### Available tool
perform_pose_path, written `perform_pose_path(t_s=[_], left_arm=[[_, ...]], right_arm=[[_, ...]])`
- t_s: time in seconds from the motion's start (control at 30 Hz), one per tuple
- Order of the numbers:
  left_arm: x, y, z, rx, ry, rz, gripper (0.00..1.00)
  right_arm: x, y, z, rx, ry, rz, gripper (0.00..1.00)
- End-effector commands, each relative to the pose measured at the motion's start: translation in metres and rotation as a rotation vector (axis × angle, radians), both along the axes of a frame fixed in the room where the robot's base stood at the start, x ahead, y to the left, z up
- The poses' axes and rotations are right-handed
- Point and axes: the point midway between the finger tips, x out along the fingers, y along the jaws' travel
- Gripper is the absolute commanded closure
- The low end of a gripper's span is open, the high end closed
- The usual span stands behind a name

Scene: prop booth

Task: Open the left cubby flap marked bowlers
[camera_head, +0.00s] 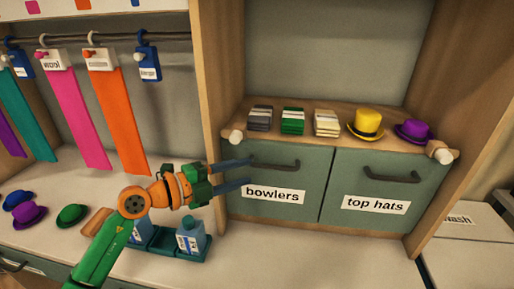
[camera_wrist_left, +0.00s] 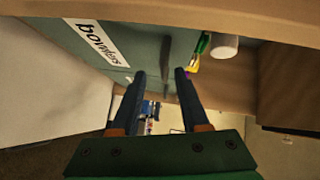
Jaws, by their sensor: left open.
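The left cubby flap (camera_head: 305,190) is grey-green, shut, and carries a white label reading bowlers (camera_head: 273,194). Its dark bar handle (camera_head: 275,165) runs across near the top. My left gripper (camera_head: 249,172) is open and empty at the left end of this handle, its blue-grey fingers pointing right. In the left wrist view the handle (camera_wrist_left: 166,58) lies just beyond and between the spread fingertips (camera_wrist_left: 160,73); I cannot tell whether they touch it. The label (camera_wrist_left: 96,41) shows there at upper left. The right flap marked top hats (camera_head: 372,180) is also shut. My right gripper is out of view.
On the shelf above the flaps are several card stacks (camera_head: 293,121), a yellow hat (camera_head: 367,122) and a purple hat (camera_head: 414,131). Small hats (camera_head: 72,215) lie on the counter at left.

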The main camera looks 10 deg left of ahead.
Motion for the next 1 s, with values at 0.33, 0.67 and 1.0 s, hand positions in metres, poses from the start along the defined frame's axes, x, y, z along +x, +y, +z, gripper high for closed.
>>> perform_pose_path(t_s=[0.33,0.67,1.0], left_arm=[[0.041,-0.042,-0.005,0.002,-0.001,0.002,0.55],[0.048,-0.05,-0.01,0.006,-0.001,0.002,0.55],[0.048,-0.05,-0.01,0.005,-0.001,0.001,1.0]], right_arm=[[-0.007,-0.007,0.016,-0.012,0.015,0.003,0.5],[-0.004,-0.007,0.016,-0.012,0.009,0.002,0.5],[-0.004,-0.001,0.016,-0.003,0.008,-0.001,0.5]])
